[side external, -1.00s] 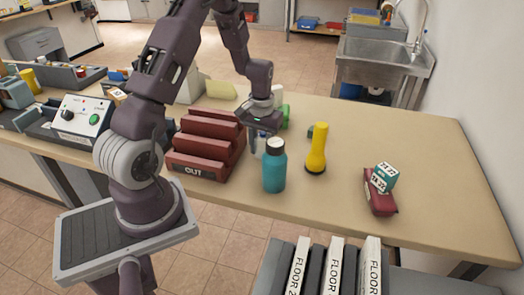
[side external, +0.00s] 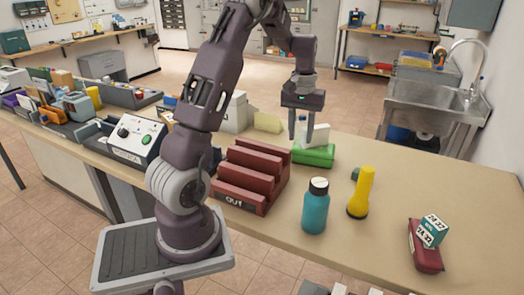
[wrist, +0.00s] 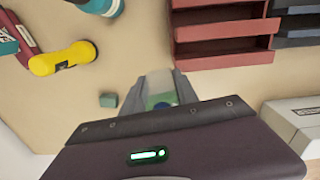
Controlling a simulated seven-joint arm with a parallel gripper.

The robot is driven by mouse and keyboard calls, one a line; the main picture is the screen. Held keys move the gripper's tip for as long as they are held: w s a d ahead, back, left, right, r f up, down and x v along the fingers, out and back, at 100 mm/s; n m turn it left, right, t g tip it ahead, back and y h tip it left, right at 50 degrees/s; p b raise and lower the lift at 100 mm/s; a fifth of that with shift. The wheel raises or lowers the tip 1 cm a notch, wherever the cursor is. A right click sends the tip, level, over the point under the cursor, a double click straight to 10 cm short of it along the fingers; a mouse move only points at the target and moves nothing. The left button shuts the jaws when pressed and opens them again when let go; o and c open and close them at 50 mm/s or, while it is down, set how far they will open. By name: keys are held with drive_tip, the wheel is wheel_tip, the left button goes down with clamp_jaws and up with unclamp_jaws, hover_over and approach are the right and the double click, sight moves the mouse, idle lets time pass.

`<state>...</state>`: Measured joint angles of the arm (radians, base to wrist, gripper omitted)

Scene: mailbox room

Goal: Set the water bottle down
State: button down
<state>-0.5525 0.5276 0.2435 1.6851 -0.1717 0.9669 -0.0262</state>
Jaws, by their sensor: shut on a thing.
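My gripper (side external: 301,134) is in the air above the back of the table, behind the red tray and near the green box. Its fingers are shut on a clear bottle with a blue part, the water bottle (wrist: 160,104). That bottle is small and mostly hidden by the fingers and gripper body, so its tilt is hard to tell. A separate teal bottle (side external: 315,209) with a dark cap stands upright on the table (side external: 380,240), apart from my gripper. It shows partly at the top of the wrist view (wrist: 102,5).
The red stepped OUT tray (side external: 250,178) stands left of the teal bottle. A yellow flashlight (side external: 361,192) stands to its right. A green box (side external: 314,156) lies behind.

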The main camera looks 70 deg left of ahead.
drive_tip(key=s+a+n, duration=0.2)
drive_tip(key=a+n, duration=0.2)
drive_tip(key=a, duration=0.7)
drive_tip(key=s+a+n, duration=0.2)
drive_tip(key=a+n, duration=0.2)
drive_tip(key=a, duration=0.7)
drive_tip(key=f, duration=1.5)
drive_tip(key=shift+s+a+f, duration=0.1)
drive_tip(key=shift+s+a, duration=0.05)
drive_tip(key=shift+a, duration=0.05)
drive_tip(key=c, duration=0.9)
unclamp_jaws()
drive_tip(key=shift+f, duration=0.1)
drive_tip(key=shift+c, duration=0.2)
